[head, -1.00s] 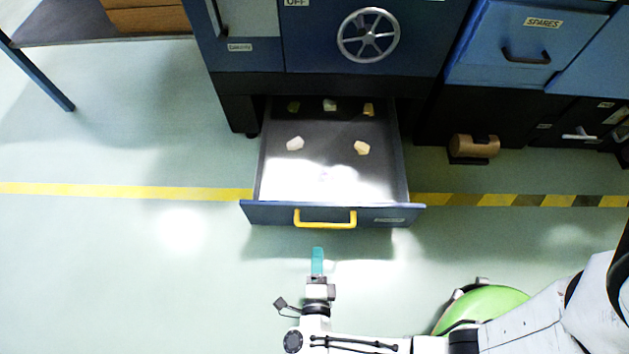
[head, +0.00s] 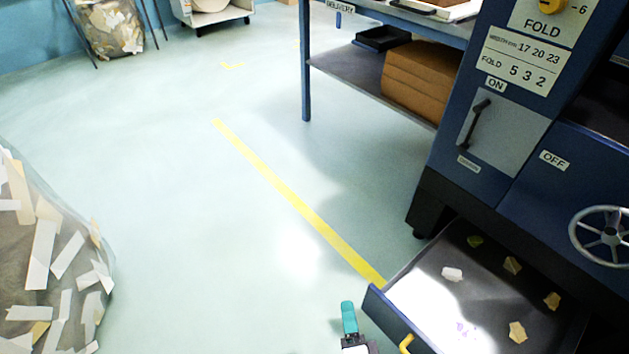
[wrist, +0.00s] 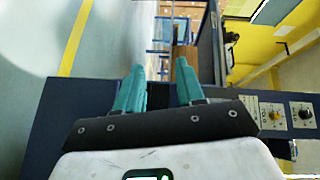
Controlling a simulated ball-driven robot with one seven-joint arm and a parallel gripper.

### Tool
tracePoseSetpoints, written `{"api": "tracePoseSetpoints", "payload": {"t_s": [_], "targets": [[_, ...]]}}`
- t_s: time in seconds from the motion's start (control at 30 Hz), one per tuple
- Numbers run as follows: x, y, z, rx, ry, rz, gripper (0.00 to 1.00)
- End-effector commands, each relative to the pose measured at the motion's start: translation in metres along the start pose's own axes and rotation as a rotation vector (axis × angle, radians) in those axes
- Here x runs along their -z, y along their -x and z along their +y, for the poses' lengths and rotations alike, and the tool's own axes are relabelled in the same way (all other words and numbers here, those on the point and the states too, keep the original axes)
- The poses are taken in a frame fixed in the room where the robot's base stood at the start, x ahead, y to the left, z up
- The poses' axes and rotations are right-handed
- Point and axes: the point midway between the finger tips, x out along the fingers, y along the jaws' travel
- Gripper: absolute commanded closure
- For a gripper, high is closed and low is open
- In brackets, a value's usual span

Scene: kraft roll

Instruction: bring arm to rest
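My gripper (head: 349,318) shows at the bottom of the head view as one teal fingertip, just in front of the open drawer's left front corner. In the wrist view its two teal fingers (wrist: 160,68) stand apart with nothing between them. The rest of my arm is cut off below the head view. The fingers look clear of the drawer in the head view.
The open drawer (head: 375,300), with a yellow handle (head: 406,344), holds several crumpled scraps. The blue machine (head: 470,185) stands behind it. A bag of paper strips (head: 60,265) stands at left. The floor (head: 200,230) between is clear.

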Motion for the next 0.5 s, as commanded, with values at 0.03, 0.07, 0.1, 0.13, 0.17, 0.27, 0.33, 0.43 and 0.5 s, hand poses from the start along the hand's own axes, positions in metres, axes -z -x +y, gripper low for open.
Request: {"api": "tracePoseSetpoints", "payload": {"t_s": [0.03, 0.07, 0.1, 0.13, 0.17, 0.27, 0.33, 0.43, 0.5], "targets": [[-0.003, -0.002, -0.008, 0.003, 0.058, -0.072, 0.62], [-0.005, -0.002, -0.012, 0.002, 0.097, -0.117, 0.62], [-0.007, -0.003, -0.017, -0.002, 0.151, -0.173, 0.62], [-0.009, -0.002, -0.019, -0.008, 0.192, -0.216, 0.62], [-0.009, -0.001, -0.021, -0.016, 0.234, -0.258, 0.62], [-0.009, 0.007, -0.022, -0.056, 0.377, -0.392, 0.62], [-0.004, 0.016, -0.02, -0.097, 0.478, -0.478, 0.62], [0.008, 0.032, -0.014, -0.177, 0.619, -0.596, 0.62], [0.022, 0.047, -0.007, -0.248, 0.713, -0.673, 0.62]]}}
